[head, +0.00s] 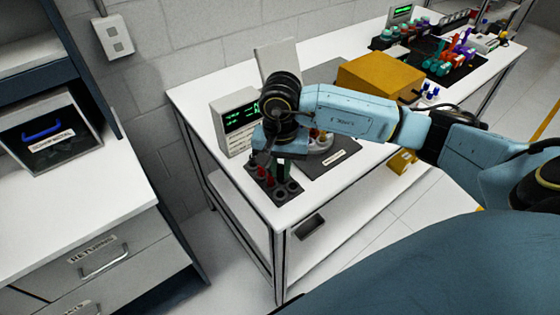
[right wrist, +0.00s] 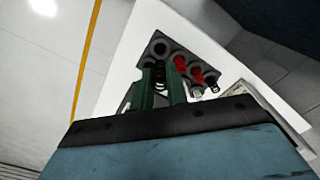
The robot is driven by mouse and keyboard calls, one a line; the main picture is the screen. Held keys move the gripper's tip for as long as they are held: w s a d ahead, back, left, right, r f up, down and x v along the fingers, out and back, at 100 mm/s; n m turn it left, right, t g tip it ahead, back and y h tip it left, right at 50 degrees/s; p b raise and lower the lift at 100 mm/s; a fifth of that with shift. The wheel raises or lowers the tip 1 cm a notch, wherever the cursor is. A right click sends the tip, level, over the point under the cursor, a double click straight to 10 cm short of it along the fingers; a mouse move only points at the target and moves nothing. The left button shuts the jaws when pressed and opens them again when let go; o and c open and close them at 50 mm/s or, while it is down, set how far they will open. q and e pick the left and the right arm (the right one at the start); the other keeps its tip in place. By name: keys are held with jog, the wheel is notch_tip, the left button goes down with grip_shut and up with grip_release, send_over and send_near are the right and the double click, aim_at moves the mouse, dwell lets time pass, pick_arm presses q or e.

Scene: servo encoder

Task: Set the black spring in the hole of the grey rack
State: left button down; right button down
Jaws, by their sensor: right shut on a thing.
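The grey rack (head: 281,201) is a dark block with several round holes near the table's front left corner. It also shows in the right wrist view (right wrist: 172,47), with red pieces in some holes and at least one dark hole empty. My right gripper (right wrist: 160,78) is shut on the black spring (right wrist: 159,75), which sits between its two green fingers. In the head view the right gripper (head: 277,163) points down over the rack; the spring is hard to make out there. I cannot tell whether the spring touches the rack. My left gripper is out of view.
A display box (head: 236,122) with green digits stands left of my right gripper. A dark mat (head: 335,157) with a round holder lies to the right. A yellow box (head: 380,77) stands farther back. A separate drawer bench (head: 50,210) is at the left.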

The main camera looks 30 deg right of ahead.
aim_at(281, 179)
jog(key=shift+f, duration=0.4)
jog(key=shift+f+b, duration=0.3)
jog(key=shift+f, duration=0.3)
jog(key=shift+f+b, duration=0.5)
jog(key=shift+f, duration=1)
pick_arm(q)
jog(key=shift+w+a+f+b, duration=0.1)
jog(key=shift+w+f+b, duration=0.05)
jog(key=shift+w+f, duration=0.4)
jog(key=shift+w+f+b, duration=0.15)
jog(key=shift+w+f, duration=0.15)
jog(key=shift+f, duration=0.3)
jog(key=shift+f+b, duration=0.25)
jog(key=shift+b, duration=0.05)
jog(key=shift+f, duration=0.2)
pick_arm(e)
jog(key=shift+f, duration=0.25)
pick_arm(q)
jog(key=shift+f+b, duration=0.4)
jog(key=shift+b, duration=0.2)
pick_arm(e)
jog(key=shift+f, duration=0.3)
